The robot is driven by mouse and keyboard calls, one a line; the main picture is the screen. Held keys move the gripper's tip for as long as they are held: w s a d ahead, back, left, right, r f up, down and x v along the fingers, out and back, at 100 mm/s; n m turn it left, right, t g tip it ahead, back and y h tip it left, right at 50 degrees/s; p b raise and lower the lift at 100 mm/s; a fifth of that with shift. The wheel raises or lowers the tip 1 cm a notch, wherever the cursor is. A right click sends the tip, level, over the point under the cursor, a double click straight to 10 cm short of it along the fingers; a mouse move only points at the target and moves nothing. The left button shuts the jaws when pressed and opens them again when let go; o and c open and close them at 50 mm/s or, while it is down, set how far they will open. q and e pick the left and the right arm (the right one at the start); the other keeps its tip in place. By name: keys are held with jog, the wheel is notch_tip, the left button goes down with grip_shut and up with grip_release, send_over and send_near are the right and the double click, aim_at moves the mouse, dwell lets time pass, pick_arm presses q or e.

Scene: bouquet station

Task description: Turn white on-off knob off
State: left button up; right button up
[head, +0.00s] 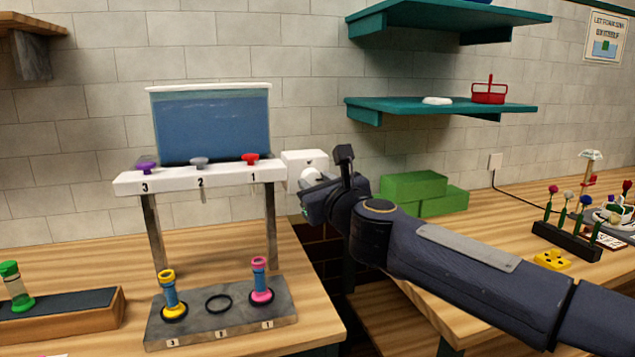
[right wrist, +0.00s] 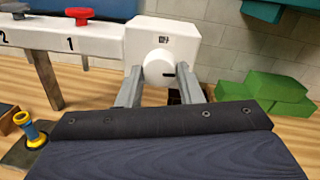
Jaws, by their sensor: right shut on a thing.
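The white on-off knob (right wrist: 159,70) is a round dial with a dark mark at its right side, on the front of a white box (right wrist: 188,37). In the head view the knob (head: 311,176) is partly hidden by my right gripper. My right gripper (right wrist: 166,92) has one finger on each side of the knob and is shut on it. In the head view the right gripper (head: 326,186) reaches the box from the right. My left gripper is not in view.
A water tank (head: 212,125) stands on a white rail with purple, grey and red valves. Below is a grey stand (head: 222,321) with two colored vases (head: 172,298). Green blocks (head: 424,193) sit right of the box. A gap separates the two wooden tables.

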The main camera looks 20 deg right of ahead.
jog(key=n+p, duration=0.1)
jog(key=n, duration=0.1)
jog(key=n+p, duration=0.1)
jog(key=shift+r+n+p, duration=0.2)
jog(key=shift+n+p, duration=0.1)
jog(key=shift+n, duration=0.1)
jog(key=n+p, duration=0.3)
jog(key=n, duration=0.2)
jog(key=shift+a+g+p, duration=0.1)
jog(key=shift+g+p, duration=0.2)
jog(key=n+p, duration=0.2)
jog(key=n, duration=0.1)
jog(key=shift+n+h, duration=0.3)
jog(key=shift+f+n+h+p, duration=0.1)
jog(key=shift+n+h+p, duration=0.2)
jog(key=shift+n+p, duration=1.5)
jog(key=shift+n+b, duration=0.35)
jog(key=shift+n, duration=0.05)
jog(key=o, duration=1)
jog(key=s, duration=0.7)
jog(key=shift+s+r, duration=0.25)
jog(key=shift+s, duration=0.15)
